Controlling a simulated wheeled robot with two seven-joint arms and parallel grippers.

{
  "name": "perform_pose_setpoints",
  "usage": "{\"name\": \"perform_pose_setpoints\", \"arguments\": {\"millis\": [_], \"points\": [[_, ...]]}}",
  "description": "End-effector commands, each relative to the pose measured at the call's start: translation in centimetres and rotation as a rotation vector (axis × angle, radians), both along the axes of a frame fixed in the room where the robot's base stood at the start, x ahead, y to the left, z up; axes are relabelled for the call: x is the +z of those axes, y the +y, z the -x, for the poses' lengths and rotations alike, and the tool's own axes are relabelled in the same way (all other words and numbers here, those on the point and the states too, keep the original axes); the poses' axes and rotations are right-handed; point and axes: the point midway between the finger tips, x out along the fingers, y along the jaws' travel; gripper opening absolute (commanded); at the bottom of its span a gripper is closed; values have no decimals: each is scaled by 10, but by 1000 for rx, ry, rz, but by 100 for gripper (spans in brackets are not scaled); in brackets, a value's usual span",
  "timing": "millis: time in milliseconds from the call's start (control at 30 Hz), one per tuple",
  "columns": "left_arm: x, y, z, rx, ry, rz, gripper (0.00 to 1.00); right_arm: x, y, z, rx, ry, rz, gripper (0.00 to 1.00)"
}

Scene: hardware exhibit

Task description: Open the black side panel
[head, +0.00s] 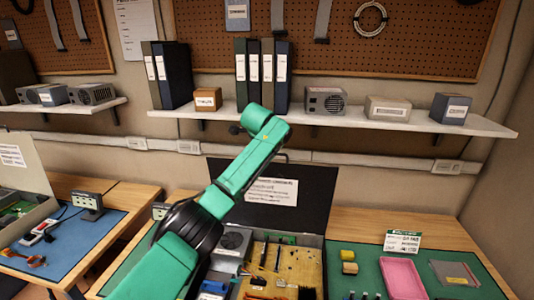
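The black side panel (316,200) stands raised at the back of an open computer case (312,241) on the workbench. It carries a white label (281,192). The inside of the case shows, with a tan board (293,262) and a grey fan unit (236,239). A green arm of mine rises from the lower left across the case and the panel's left part, hiding some of both. Its far end is bent in front of the shelf. Neither gripper can be made out in this view.
A shelf (375,114) with binders (281,75) and small boxes hangs above the bench. On the green mat (352,280) right of the case lie a pink tray (402,277) and a yellow spool (348,255). A second bench with a blue mat (75,245) is at left.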

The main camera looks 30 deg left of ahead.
Motion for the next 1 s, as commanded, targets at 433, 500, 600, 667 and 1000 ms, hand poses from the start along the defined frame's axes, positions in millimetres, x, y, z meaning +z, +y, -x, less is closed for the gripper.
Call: {"name": "perform_pose_setpoints", "arguments": {"millis": [433,500,600,667,1000], "points": [[-5,1,1,3,9,1,42,0,-1,-1,0,-1,2,0],[-5,1,1,2,9,1,42,0,-1,-1,0,-1,2,0],[-5,0,1,2,9,1,42,0,-1,-2,0,-2,2,0],[-5,0,1,2,10,1,42,0,-1,-2,0,-3,1,0],[0,-2,6,1,7,2,42,-9,0,-4,0,-6,1,0]]}}
